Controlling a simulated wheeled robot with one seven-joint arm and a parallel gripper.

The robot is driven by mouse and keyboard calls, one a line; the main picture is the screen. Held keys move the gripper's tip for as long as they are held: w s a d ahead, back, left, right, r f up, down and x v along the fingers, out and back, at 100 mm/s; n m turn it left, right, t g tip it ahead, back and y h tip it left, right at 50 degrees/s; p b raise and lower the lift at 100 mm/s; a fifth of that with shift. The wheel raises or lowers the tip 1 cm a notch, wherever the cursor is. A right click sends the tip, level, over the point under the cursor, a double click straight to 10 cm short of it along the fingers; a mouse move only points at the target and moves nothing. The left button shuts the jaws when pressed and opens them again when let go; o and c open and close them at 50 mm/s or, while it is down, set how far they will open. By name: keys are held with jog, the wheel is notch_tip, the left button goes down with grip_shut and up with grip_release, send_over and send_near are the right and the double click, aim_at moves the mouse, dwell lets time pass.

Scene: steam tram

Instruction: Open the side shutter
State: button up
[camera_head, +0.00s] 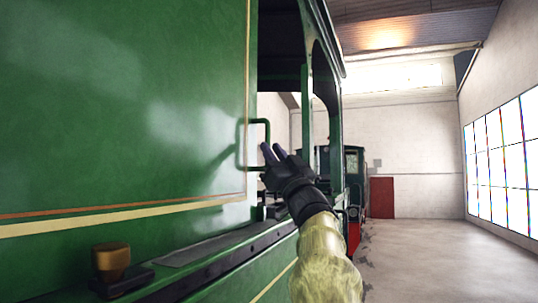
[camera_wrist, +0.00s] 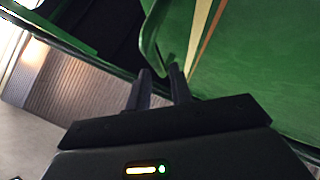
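A large green side panel (camera_head: 120,100) of the tram fills the left of the head view, edged with cream and orange lines. A green bar handle (camera_head: 267,132) stands out at its right edge and looks like a curved green loop in the wrist view (camera_wrist: 150,48). I cannot tell for sure which part is the shutter. My gripper (camera_head: 272,151) is at the lower part of the handle. In the wrist view its two dark fingers (camera_wrist: 159,80) are apart, with the loop's lower end at or just beyond the tips. Contact is not clear.
A green ledge (camera_head: 220,262) with a brass-coloured knob (camera_head: 111,262) runs below the panel. The open cab doorway lies right of the handle. Another tram vehicle (camera_head: 354,172) and a red box (camera_head: 381,197) stand farther back. The floor (camera_head: 430,255) to the right is clear.

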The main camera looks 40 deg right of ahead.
jog(key=b+v, duration=0.8)
jog(key=v, duration=0.5)
jog(key=shift+f, duration=0.2)
jog(key=shift+s, duration=0.15)
jog(key=shift+a, duration=0.1)
